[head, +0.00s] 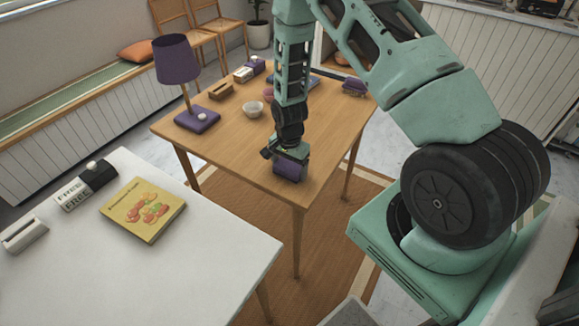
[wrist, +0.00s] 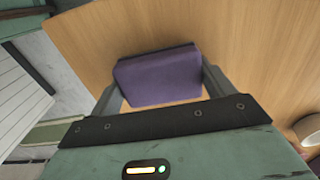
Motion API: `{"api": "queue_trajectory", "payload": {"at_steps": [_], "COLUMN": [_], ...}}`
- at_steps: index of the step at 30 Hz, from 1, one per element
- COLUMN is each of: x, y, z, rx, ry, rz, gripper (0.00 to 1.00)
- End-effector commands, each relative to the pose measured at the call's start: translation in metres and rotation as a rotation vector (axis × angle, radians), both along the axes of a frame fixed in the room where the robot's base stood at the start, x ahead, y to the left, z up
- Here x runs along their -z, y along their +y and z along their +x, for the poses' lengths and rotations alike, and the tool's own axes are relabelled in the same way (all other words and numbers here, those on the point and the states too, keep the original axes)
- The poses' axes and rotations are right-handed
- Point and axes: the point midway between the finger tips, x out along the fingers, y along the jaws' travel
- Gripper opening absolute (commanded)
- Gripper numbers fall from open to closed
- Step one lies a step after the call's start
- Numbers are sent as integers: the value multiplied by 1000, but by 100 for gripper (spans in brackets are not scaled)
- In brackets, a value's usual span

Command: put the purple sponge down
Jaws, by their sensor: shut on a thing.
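The purple sponge (head: 288,167) is a small block held in my gripper (head: 289,157), over the near part of the wooden table (head: 224,132). In the wrist view the purple sponge (wrist: 160,77) sits between the two fingers of my gripper (wrist: 160,88), which are shut on it. The wooden tabletop (wrist: 255,55) lies behind it. I cannot tell whether the sponge touches the table or hangs just above it.
A purple lamp (head: 177,62) stands at the table's left. A white bowl (head: 253,108) and a wooden block (head: 221,89) are farther back. A white table (head: 210,245) with a yellow book (head: 143,209) is at front left. The wood around the sponge is clear.

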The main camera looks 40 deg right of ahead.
Motion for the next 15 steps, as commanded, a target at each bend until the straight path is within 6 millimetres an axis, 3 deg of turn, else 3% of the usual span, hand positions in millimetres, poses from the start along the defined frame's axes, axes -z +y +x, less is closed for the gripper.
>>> {"api": "queue_trajectory", "payload": {"at_steps": [1, 3, 15], "x": [11, 12, 9], "y": [1, 1, -1], "z": [-3, -3, -5], "rx": [-1, -1, -1], "ry": [3, 2, 7], "rz": [1, 0, -1], "gripper": [87, 100, 100]}}
